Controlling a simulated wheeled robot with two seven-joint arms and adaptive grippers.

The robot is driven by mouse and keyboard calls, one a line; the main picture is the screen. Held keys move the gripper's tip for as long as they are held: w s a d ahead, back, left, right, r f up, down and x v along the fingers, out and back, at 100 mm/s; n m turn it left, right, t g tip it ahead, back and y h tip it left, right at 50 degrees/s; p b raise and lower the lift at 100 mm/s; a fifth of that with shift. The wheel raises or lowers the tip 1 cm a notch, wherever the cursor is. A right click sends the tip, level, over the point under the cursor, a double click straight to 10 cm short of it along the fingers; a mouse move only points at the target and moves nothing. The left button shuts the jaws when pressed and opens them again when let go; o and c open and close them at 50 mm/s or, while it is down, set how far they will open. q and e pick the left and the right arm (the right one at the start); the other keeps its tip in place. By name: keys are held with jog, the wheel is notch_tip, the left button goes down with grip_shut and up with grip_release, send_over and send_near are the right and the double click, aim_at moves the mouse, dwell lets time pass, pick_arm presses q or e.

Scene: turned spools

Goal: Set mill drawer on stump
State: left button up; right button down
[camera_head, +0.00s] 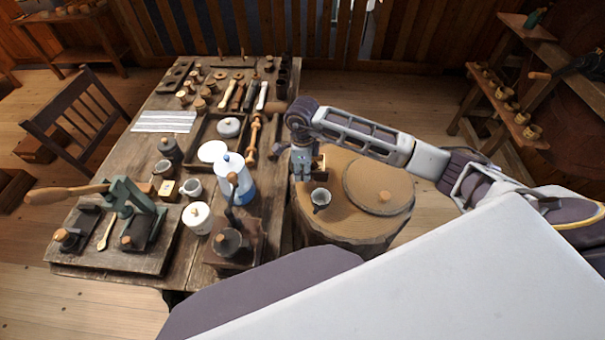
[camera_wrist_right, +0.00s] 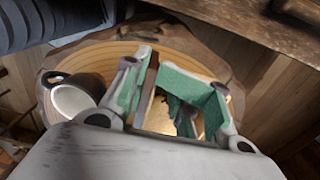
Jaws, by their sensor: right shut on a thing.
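The stump (camera_head: 345,234) stands right of the table, with a bare patch of its top beside the mug. My right gripper (camera_head: 304,176) is over the stump's left part, pointing down. It is shut on the mill drawer (camera_head: 319,162), a small wooden box whose edge shows beside the fingers. In the right wrist view the drawer (camera_wrist_right: 151,100) shows brown and pale wood between the green-padded fingers (camera_wrist_right: 165,95), with the stump top (camera_wrist_right: 190,52) around it. Whether the drawer touches the stump is hidden. A dark mill (camera_head: 233,248) stands at the table's near right. My left gripper is out of view.
A dark-rimmed mug (camera_head: 320,198) stands on the stump close to the gripper; it also shows in the right wrist view (camera_wrist_right: 74,99). A round board (camera_head: 375,187) covers the stump's right part. The table (camera_head: 160,205) is crowded with tools and pots.

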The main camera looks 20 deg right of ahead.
notch_tip(320, 180, down, 2)
jog(key=shift+f, duration=0.2)
dwell(0.3)
jog(key=c, duration=0.9)
grip_release()
jog(key=shift+r, duration=0.2)
notch_tip(320, 180, up, 12)
jog(key=b, duration=0.2)
jog(key=shift+w, duration=0.2)
jog(key=shift+d, duration=0.1)
jog(key=shift+s+f, duration=0.1)
